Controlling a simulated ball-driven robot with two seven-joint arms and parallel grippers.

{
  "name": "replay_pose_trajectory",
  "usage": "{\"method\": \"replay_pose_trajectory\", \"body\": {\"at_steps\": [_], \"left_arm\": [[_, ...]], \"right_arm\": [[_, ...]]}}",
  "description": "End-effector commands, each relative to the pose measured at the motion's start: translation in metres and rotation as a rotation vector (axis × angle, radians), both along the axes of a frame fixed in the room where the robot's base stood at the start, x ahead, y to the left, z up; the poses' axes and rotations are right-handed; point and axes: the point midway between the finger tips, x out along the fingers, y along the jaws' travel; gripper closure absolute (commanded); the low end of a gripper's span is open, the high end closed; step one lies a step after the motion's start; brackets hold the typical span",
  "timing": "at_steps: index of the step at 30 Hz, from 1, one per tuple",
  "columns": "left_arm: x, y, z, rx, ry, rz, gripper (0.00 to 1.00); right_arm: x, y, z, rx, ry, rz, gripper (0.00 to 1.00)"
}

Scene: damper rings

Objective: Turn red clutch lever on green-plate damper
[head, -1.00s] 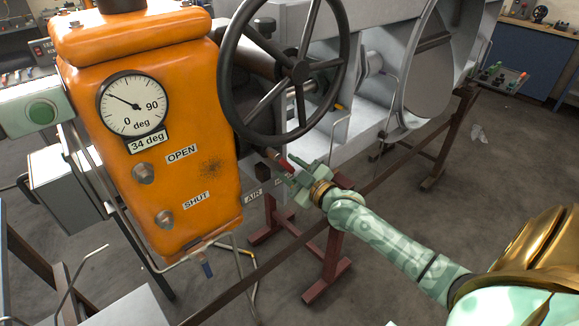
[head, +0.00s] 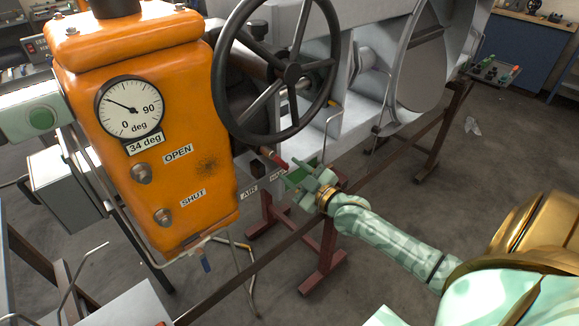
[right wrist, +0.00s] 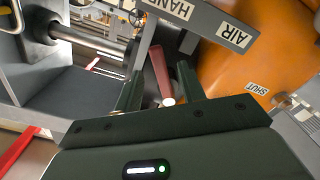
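The red clutch lever (head: 274,160) sticks out beside the HAND and AIR labels, under the black handwheel (head: 291,75). In the right wrist view the red lever (right wrist: 160,72) points toward the HAND label (right wrist: 171,6) end, its pale tip nearest me. My right gripper (head: 292,178) is at the lever's outer end. In the right wrist view its dark green fingers (right wrist: 160,82) stand apart on either side of the lever, with gaps showing. The orange actuator box (head: 150,150) has a dial reading 34 deg. I cannot make out a green plate clearly. My left gripper is out of view.
A grey duct (head: 345,80) with a round disc lies behind the handwheel. Dark red supports (head: 322,270) and a brown rail (head: 240,272) run below. The floor to the right is mostly open.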

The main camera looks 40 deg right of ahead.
Motion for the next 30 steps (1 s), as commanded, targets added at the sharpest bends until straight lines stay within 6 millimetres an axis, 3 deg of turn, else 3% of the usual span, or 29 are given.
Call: {"method": "replay_pose_trajectory", "body": {"at_steps": [12,30], "left_arm": [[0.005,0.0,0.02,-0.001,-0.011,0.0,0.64],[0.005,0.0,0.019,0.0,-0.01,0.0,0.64]], "right_arm": [[-0.036,-0.003,0.001,0.0,0.0,0.0,0.6],[-0.037,-0.003,0.0,0.005,0.002,0.0,0.6]]}}
